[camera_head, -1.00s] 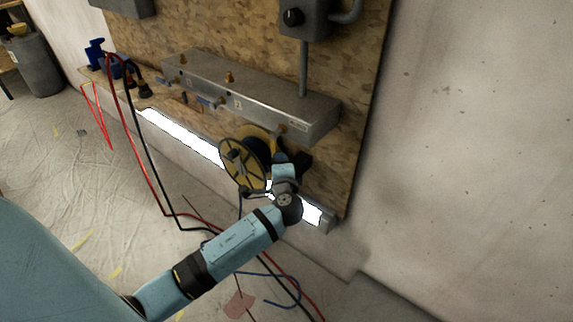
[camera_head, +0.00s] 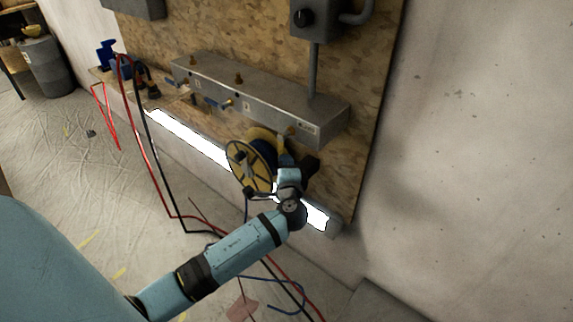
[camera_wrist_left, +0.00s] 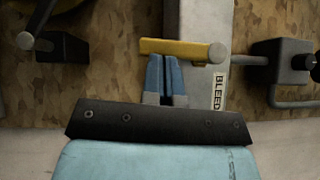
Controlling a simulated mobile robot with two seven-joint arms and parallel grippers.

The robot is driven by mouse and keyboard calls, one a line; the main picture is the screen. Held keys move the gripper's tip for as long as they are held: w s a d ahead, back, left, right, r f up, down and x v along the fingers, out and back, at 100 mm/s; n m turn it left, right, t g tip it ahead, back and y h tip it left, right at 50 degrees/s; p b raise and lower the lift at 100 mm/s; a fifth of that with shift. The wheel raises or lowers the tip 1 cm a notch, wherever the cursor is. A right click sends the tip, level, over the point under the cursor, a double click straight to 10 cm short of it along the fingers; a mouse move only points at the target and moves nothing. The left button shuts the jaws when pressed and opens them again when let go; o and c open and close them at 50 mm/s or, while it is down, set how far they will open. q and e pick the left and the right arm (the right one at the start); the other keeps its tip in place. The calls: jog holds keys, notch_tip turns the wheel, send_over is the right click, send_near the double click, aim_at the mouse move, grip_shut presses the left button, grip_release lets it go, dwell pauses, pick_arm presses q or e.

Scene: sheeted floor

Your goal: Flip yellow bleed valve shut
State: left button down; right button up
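The yellow bleed valve handle (camera_wrist_left: 178,48) is a flat bar in the left wrist view, with its round pivot at its right end. It lies across the manifold's length and juts past its edge. In the head view the handle (camera_head: 282,146) hangs below the manifold, partly hidden. My left gripper's two blue fingers (camera_wrist_left: 163,62) are together with only a thin gap between them. Their tips are right at the handle's lower edge in the wrist view; whether they touch cannot be told. My right gripper is not seen.
The grey manifold (camera_head: 262,92) is fixed to a chipboard panel (camera_head: 365,150). A "BLEED" label (camera_wrist_left: 218,92) is beside the handle. A yellow hose reel (camera_head: 247,168) hangs close to my left wrist. A grey box (camera_wrist_left: 283,61) with pipe is at the wrist view's right. Hoses hang toward the floor.

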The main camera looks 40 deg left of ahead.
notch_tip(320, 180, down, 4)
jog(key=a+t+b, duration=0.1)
jog(key=b, duration=1)
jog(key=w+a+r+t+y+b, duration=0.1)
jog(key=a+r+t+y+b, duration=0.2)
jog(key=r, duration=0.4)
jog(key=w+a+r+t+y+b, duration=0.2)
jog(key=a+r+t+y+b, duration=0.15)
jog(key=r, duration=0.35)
pick_arm(q)
jog(key=a+r+m+t+h+b, duration=0.3)
jog(key=a+m+t+h+b, duration=0.3)
jog(key=m+t, duration=0.6)
jog(key=a+m+h, duration=0.2)
jog(key=m, duration=0.6)
jog(key=shift+w+a+b, duration=0.35)
jog(key=shift+a, duration=0.05)
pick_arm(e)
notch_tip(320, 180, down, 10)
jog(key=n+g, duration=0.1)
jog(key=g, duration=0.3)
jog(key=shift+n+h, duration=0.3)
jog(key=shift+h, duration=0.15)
pick_arm(q)
jog(key=shift+r, duration=0.1)
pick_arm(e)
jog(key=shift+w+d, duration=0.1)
